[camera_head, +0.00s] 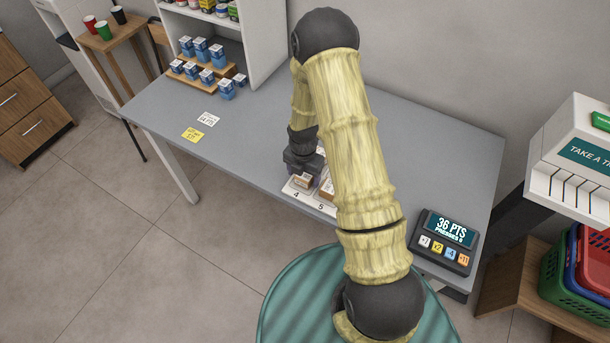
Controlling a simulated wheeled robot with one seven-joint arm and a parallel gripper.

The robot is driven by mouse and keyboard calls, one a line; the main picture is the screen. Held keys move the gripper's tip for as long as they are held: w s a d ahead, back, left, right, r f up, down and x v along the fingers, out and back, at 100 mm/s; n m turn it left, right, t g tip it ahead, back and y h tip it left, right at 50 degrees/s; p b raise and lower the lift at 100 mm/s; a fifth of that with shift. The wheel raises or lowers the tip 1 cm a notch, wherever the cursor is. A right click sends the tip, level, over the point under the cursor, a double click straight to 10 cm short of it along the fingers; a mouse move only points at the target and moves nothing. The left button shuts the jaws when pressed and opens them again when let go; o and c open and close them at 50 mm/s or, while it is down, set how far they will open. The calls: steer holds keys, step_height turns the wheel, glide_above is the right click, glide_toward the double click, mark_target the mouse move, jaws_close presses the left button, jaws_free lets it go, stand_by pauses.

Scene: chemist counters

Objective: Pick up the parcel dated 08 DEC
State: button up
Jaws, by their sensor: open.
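Small brown parcels sit on a white numbered tray on the grey counter. One parcel (303,181) is by the number 4 and another parcel (327,190) is by the number 5, partly behind my arm. The tray (290,188) is largely hidden by my arm. I cannot read any date on the parcels at this size, so I cannot tell which one is dated 08 DEC. My gripper (306,172) is low over the tray, at the parcel by number 4. Its fingers are mostly hidden, and I cannot tell whether they touch the parcel.
A keypad device (446,241) showing "36 PTS" stands at the counter's right end. Blue-and-white boxes (207,66) stand on a wooden riser at the back left. A yellow card (193,135) and a white card (208,119) lie on the counter.

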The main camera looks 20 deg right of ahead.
mark_target(304, 176)
steer(key=shift+f, duration=0.85)
steer(key=c, duration=1.1)
steer(key=shift+r, duration=0.1)
step_height(304, 176, up, 10)
steer(key=shift+f+b, duration=0.1)
steer(key=shift+b, duration=0.7)
